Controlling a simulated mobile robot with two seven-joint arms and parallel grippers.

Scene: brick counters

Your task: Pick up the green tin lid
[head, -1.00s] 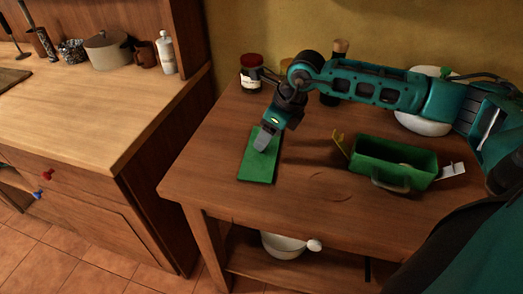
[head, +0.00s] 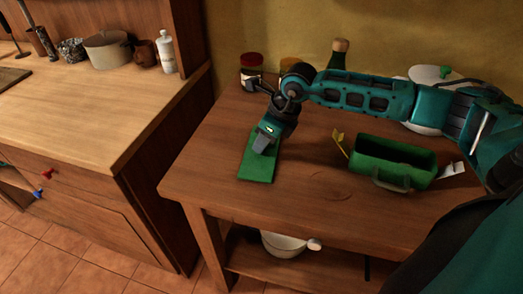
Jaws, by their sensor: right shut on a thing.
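The green tin lid (head: 257,172) is a flat green rectangle lying on the brown table, left of the open green tin (head: 395,165). My right gripper (head: 263,146) points down over the lid's middle and is shut on it. The gripper covers part of the lid's upper half. The lid looks flat on or very near the tabletop; I cannot tell whether there is a gap under it. My left gripper is not in view.
The open tin has a yellow piece (head: 340,142) at its left and a white tag (head: 453,170) at its right. The table's front left is clear.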

